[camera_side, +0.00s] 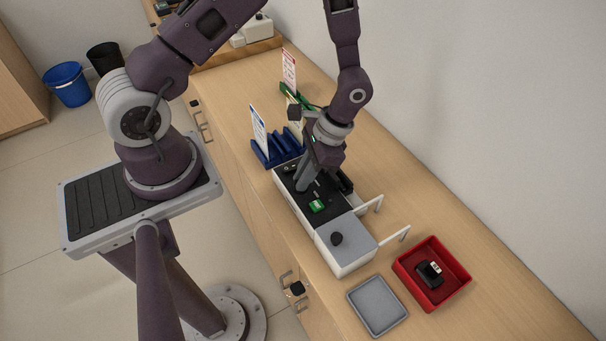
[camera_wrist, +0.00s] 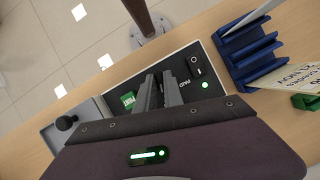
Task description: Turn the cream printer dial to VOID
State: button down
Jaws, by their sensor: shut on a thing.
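The cream printer (camera_side: 343,267) stands on the counter with a black top panel and a grey end section carrying a black knob (camera_side: 336,239). My gripper (camera_side: 302,186) points down at the black panel. In the wrist view its two dark fingers (camera_wrist: 162,92) are close together over the panel, shut on the dial, which they hide. The word PAID (camera_wrist: 185,86) is printed beside the fingers. The dial's pointer and the VOID mark cannot be made out.
A blue rack (camera_side: 275,149) with cards stands close behind the printer, with a green holder (camera_side: 313,107) beyond. White rails (camera_side: 396,238) stick out from the printer's right side. A grey tray (camera_side: 377,306) and a red tray (camera_side: 458,266) holding a black object lie in front.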

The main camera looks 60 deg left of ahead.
jog(key=m+y, duration=0.1)
jog(key=m, duration=0.2)
jog(key=m+t+y, duration=0.1)
jog(key=m, duration=0.2)
jog(key=shift+d+t, duration=0.15)
jog(key=shift+t, duration=0.15)
jog(key=shift+m, duration=0.4)
jog(key=c, duration=1.5)
grip_release()
jog(key=shift+s, duration=0.1)
jog(key=shift+o, duration=0.2)
jog(key=v, duration=0.7)
jog(key=shift+d, duration=0.1)
